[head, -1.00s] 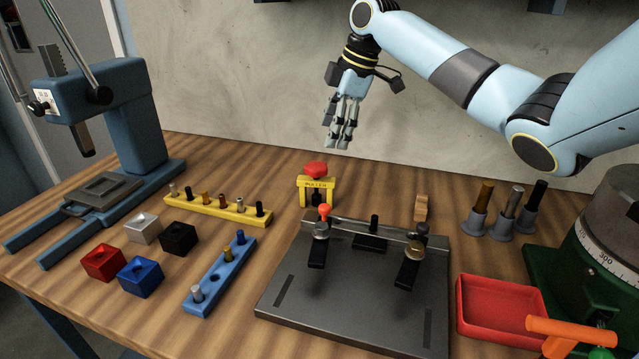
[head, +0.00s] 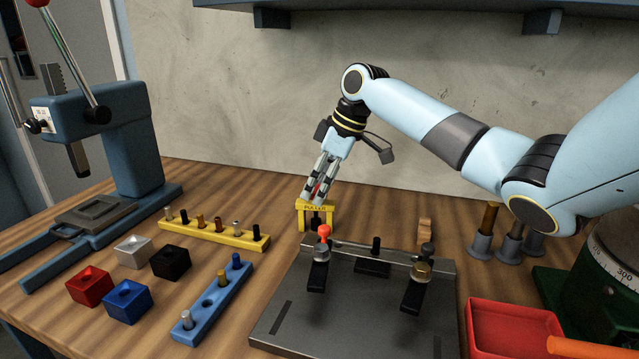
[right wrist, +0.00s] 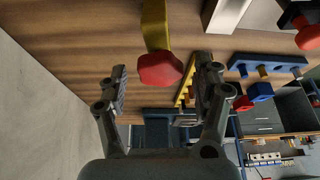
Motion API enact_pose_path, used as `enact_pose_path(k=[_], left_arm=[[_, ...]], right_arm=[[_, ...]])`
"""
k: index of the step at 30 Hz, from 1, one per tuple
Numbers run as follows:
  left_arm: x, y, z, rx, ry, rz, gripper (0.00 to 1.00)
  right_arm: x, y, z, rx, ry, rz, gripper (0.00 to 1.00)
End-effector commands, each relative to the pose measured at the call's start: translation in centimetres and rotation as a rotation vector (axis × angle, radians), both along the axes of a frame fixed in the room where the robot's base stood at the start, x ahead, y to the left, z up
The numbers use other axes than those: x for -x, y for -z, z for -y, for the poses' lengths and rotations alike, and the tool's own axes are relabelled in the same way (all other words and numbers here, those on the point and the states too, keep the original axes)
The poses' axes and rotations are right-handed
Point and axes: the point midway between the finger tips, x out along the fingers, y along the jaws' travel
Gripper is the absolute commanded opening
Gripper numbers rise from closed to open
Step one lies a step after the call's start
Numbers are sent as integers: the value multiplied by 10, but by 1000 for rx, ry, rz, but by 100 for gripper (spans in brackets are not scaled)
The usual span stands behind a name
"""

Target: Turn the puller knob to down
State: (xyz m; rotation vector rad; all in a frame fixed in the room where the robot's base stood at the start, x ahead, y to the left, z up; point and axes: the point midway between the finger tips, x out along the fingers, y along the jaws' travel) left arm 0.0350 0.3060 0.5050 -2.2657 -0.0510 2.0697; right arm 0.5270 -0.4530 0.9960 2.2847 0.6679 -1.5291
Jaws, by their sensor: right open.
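The puller (head: 328,213) is a small yellow frame standing on the wooden bench top behind the grey plate. Its red knob is mostly hidden behind my fingers in the head view. In the right wrist view, the red knob (right wrist: 160,70) appears between the two fingers, with a gap on each side, and the yellow frame (right wrist: 156,24) is beyond it. My right gripper (head: 314,192) points down at the top of the puller with its fingers apart and empty; it also shows in the right wrist view (right wrist: 162,80). My left gripper is not in view.
The grey fixture plate (head: 350,318) with clamps stands in front of the puller. A yellow pin strip (head: 214,231) lies left, near a blue strip (head: 212,302) and coloured blocks. A red tray (head: 515,330) is at the right. The wall is close behind.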

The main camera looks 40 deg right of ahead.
Motion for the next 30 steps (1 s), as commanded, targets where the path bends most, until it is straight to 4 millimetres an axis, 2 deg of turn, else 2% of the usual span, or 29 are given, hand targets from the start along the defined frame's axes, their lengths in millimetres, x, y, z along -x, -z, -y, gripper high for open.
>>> enact_pose_path(k=[6, 19, 30], left_arm=[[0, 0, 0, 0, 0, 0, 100], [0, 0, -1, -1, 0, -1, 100], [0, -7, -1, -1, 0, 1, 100]], right_arm=[[0, 0, 0, 1, 0, 0, 67], [0, 0, 0, 1, 0, 0, 11], [-1, -1, 1, 0, -124, 2, 11]])
